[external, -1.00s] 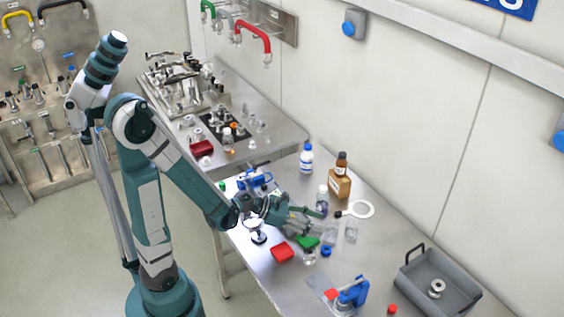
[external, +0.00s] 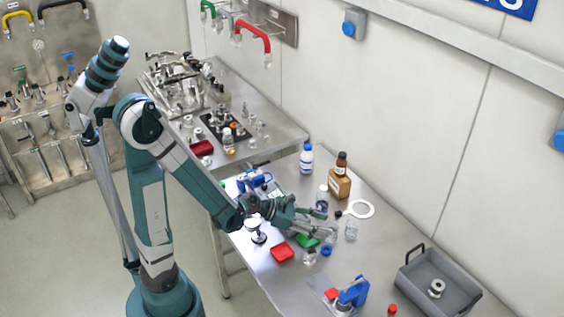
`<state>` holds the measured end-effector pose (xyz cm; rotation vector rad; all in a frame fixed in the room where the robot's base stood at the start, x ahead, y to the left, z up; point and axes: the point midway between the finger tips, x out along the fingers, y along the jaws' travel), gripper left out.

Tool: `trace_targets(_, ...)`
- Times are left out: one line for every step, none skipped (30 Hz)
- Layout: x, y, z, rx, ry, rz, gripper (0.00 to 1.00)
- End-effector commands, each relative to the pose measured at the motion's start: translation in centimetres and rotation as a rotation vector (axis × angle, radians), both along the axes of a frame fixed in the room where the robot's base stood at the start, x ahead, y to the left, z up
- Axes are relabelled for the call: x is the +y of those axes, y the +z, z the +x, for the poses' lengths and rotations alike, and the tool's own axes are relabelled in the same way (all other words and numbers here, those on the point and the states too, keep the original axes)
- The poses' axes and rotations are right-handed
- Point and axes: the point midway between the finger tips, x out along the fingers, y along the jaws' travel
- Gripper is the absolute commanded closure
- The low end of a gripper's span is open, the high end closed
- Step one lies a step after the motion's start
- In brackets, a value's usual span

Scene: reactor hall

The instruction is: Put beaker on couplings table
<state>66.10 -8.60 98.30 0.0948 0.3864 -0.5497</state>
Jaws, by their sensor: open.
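My gripper (external: 326,224) is open over the front table, its fingers pointing right. A clear glass vessel, perhaps the beaker (external: 331,230), shows at the fingertips. It is partly hidden, and I cannot tell whether the fingers touch it. Another clear vessel (external: 351,230) stands just to the right. I cannot tell for sure which of them is the beaker. The couplings table (external: 284,137) is the steel table at the back, behind the arm.
Bottles (external: 306,158), a brown bottle (external: 340,180) and a white ring (external: 361,209) stand or lie behind the gripper. A red tray (external: 282,252) and a green item (external: 306,240) lie close in front. A grey bin (external: 438,282) stands at right. The couplings table's right front is fairly clear.

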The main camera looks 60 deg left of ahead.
Motion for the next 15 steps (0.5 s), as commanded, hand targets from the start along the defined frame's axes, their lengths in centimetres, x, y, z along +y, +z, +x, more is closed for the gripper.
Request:
trace_targets(0.0, 0.0, 0.0, 0.0, 0.0, 0.0, 0.51)
trace_targets(0.0, 0.0, 0.0, 0.0, 0.0, 0.0, 0.51)
trace_targets(-0.1, -0.1, 0.1, 0.0, 0.0, 0.0, 0.51)
trace_targets(-0.1, -0.1, 0.1, 0.0, 0.0, 0.0, 0.51)
trace_targets(-0.1, -0.2, 0.2, 0.0, 0.0, 0.0, 0.51)
trace_targets(-0.2, -0.3, 0.4, 0.0, 0.0, 0.0, 0.51)
trace_targets(-0.3, -0.4, 0.5, 0.0, 0.0, 0.0, 0.51)
trace_targets(-0.4, -0.5, 0.7, 0.0, 0.0, 0.0, 0.51)
trace_targets(-0.6, -0.7, 1.0, 0.0, 0.0, 0.0, 0.51)
trace_targets(-0.8, -0.8, 1.2, 0.0, 0.0, 0.001, 0.51)
trace_targets(-1.0, -1.0, 1.4, 0.0, -0.001, 0.0, 0.51)
trace_targets(-1.2, -1.2, 1.7, 0.001, -0.002, 0.001, 0.51)
trace_targets(-1.4, -1.3, 2.0, 0.0, -0.003, 0.001, 0.51)
trace_targets(-1.5, -1.5, 2.2, 0.0, -0.001, 0.0, 0.51)
trace_targets(-1.7, -1.6, 2.6, 0.0, -0.001, 0.0, 0.51)
